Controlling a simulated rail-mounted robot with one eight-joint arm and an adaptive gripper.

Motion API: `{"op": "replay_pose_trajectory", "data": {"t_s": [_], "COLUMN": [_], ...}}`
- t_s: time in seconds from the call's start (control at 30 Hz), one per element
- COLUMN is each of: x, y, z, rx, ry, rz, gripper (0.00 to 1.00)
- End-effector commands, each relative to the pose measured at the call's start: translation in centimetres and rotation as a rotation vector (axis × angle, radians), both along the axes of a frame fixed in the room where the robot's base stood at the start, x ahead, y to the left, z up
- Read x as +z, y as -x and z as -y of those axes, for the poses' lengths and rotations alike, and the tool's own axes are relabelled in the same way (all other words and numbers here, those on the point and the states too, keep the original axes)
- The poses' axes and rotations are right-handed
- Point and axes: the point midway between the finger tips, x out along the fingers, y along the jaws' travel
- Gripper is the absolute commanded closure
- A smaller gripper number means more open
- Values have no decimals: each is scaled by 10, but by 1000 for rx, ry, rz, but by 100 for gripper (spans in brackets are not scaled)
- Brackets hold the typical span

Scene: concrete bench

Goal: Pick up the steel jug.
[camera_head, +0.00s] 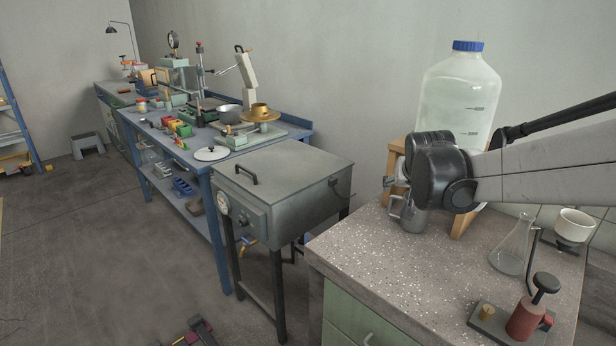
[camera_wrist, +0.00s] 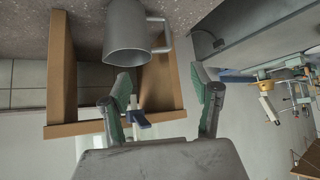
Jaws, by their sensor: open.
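The steel jug (camera_head: 412,216) stands upright on the speckled bench top, in front of a wooden stand. Its handle points left in the head view, and my wrist hides part of its top. In the wrist view the jug (camera_wrist: 128,28) is at the top, its open rim towards the camera and its handle on the right. My gripper (camera_wrist: 160,80) is open, with one green-padded finger at each side. The jug lies beyond the fingertips, a little left of their middle, and nothing is held. In the head view the fingers are mostly hidden behind my wrist.
The wooden stand (camera_head: 466,214) bears a large clear bottle (camera_head: 458,95) with a blue cap, close behind my wrist. A glass flask (camera_head: 512,246), a white funnel (camera_head: 574,224) and a red device (camera_head: 526,318) stand at the bench's right. The bench's front left is clear.

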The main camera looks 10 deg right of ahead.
Motion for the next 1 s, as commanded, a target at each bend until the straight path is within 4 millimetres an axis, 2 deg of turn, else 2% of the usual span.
{"op": "replay_pose_trajectory", "data": {"t_s": [0.2, 0.57, 0.8, 1.0], "x": [-26, -41, -67, -77], "y": [-22, -35, -52, -62], "z": [9, 14, 21, 26], "rx": [0, 1, 1, 1], "ry": [0, 1, 1, 1], "rz": [0, 0, 0, 0], "gripper": [40, 40, 40, 40]}}
